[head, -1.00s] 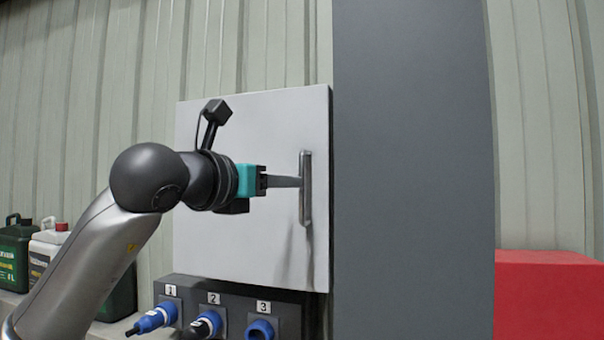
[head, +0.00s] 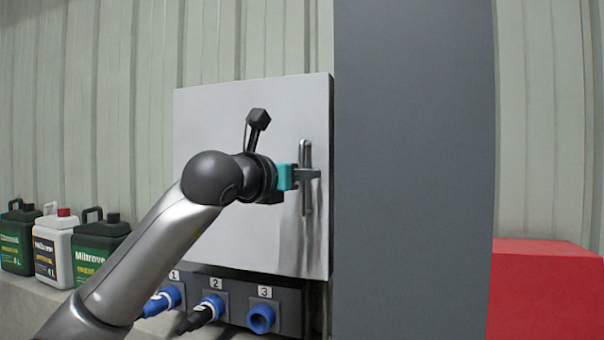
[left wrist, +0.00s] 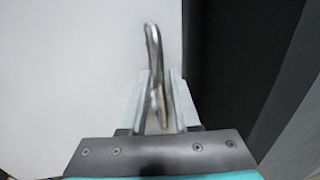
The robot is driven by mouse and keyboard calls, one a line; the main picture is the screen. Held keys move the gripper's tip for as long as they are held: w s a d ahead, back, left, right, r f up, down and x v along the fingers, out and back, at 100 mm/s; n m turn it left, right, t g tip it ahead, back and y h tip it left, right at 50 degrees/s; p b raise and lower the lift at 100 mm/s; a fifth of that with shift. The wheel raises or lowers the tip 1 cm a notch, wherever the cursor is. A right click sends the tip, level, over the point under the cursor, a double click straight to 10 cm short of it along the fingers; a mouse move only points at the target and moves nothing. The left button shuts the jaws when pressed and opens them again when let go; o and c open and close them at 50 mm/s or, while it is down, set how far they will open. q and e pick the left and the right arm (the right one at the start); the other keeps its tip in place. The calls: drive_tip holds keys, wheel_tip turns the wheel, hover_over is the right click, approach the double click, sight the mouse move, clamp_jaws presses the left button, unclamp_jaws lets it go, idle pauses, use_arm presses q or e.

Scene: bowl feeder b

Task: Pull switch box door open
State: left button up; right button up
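The switch box door (head: 225,125) is a flat light-grey panel in the head view and looks closed. Its vertical metal handle (head: 306,150) is near the right edge. The handle also shows in the left wrist view (left wrist: 153,45), running down between the two fingers. My left gripper (head: 314,174) has reached the handle from the left. In the left wrist view its fingers (left wrist: 159,75) stand on either side of the handle, with a narrow gap visible on the right, so it looks open around it. My right gripper is not in view.
Below the door is a dark panel with blue sockets (head: 262,318) and plugs numbered 1 to 3. A wide grey column (head: 412,170) stands right beside the box. Several canisters (head: 52,245) stand on a ledge at left. A red block (head: 545,292) is at lower right.

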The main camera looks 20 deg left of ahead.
use_arm(q)
clamp_jaws()
idle(1.1)
